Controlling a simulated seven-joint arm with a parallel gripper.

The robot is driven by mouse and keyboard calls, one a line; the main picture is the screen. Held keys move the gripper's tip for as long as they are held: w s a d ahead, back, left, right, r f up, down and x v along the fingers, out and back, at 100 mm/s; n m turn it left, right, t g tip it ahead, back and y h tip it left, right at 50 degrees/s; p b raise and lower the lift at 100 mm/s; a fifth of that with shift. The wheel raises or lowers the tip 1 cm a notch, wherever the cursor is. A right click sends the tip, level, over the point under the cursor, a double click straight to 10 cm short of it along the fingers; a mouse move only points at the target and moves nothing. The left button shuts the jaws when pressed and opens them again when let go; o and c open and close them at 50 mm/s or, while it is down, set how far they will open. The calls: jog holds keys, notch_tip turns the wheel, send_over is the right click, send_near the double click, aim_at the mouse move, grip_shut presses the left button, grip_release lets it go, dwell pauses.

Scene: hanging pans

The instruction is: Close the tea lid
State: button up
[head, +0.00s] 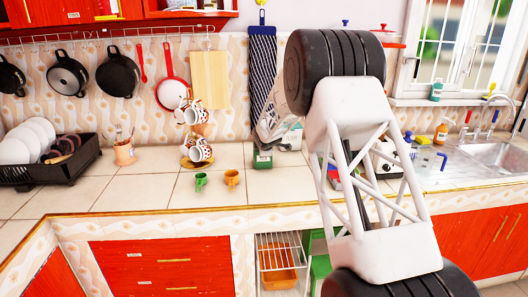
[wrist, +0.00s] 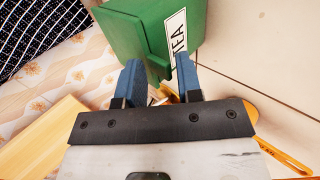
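The green tea box (head: 262,159) stands on the tiled counter, left of my arm in the head view. In the wrist view the green tea box (wrist: 190,30) fills the top middle, with a white label reading TEA on its side. A green edge (wrist: 152,58) juts from it toward my fingers; I cannot tell for sure whether this is the lid or how far it is open. My gripper (wrist: 160,75) is open, its two blue fingertips apart on either side of this green edge. Contact is not clear. In the head view my arm hides much around the box.
Small green (head: 201,181) and orange (head: 232,179) cups stand left of the box. A mug rack (head: 197,140) is behind them. A dark patterned cloth (head: 262,75) hangs behind the box. A dish rack (head: 50,165) is far left, a sink (head: 480,152) right. The front counter is clear.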

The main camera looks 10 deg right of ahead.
jog(key=shift+r, duration=0.15)
jog(key=v, duration=0.7)
jog(key=shift+s, duration=0.3)
jog(key=shift+r, duration=0.2)
dwell(0.3)
jog(key=s+d+r+m+g, duration=0.1)
jog(key=s+d+r+m, duration=0.3)
jog(key=s, duration=0.7)
jog(key=s+r+m+g, duration=0.15)
jog(key=s+r, duration=0.35)
jog(key=s, duration=0.6)
jog(key=s+d+r+m, duration=0.2)
jog(key=s+r+m, duration=0.25)
jog(key=s, duration=0.75)
jog(key=s+f+m+g, duration=0.2)
jog(key=s+m, duration=0.2)
jog(key=s, duration=1.4)
jog(key=s+f+m+g, duration=0.1)
jog(key=s+m, duration=0.3)
jog(key=s, duration=1.5)
jog(key=shift+d+f+g, duration=0.3)
jog(key=shift+f+g, duration=0.05)
jog(key=shift+f, duration=0.15)
